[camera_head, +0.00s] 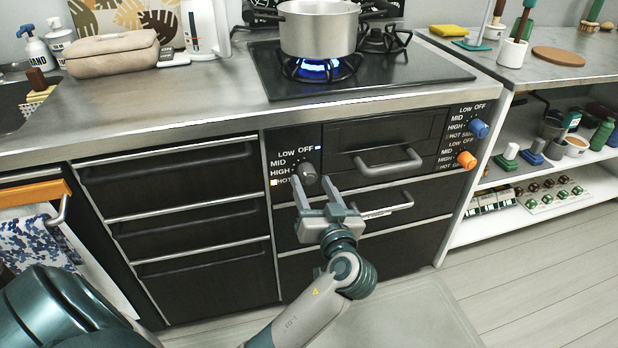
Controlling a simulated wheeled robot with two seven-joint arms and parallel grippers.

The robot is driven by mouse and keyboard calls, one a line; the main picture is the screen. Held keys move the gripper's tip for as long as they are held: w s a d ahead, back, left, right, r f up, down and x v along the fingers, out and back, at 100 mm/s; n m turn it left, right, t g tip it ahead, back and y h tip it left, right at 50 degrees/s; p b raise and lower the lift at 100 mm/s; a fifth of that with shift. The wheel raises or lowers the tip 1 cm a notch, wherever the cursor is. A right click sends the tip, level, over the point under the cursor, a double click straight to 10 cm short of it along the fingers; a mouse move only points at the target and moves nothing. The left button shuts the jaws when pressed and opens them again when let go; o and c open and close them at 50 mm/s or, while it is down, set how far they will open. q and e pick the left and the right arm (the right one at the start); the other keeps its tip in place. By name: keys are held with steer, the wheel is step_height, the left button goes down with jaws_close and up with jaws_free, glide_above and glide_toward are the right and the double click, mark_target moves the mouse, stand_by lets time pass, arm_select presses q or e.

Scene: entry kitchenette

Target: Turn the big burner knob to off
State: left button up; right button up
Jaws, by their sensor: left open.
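A round dark grey knob (307,171) sits on the black front panel under the left side of the hob, with LOW, OFF, MID, HIGH and HOT marked around it. Its pointer is too small to read. My left gripper (312,182) is open, with its fingertips in front of the panel on either side of the knob's lower part. I cannot tell whether they touch it. The lower labels are partly covered. A blue flame burns on the large burner (318,70) under a steel pot (320,28). My right gripper is not in view.
A blue knob (479,128) and an orange knob (466,159) are on the panel's right side. Drawer handles stick out beside and below my gripper, such as the oven-height handle (388,162). Open shelves (590,190) stand at right. The floor in front is clear.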

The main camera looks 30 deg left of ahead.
mark_target(310, 179)
arm_select(q)
steer(key=shift+x, duration=1.75)
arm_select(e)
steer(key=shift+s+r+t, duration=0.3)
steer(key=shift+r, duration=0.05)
arm_select(q)
steer(key=c, duration=1)
steer(key=shift+c, duration=0.2)
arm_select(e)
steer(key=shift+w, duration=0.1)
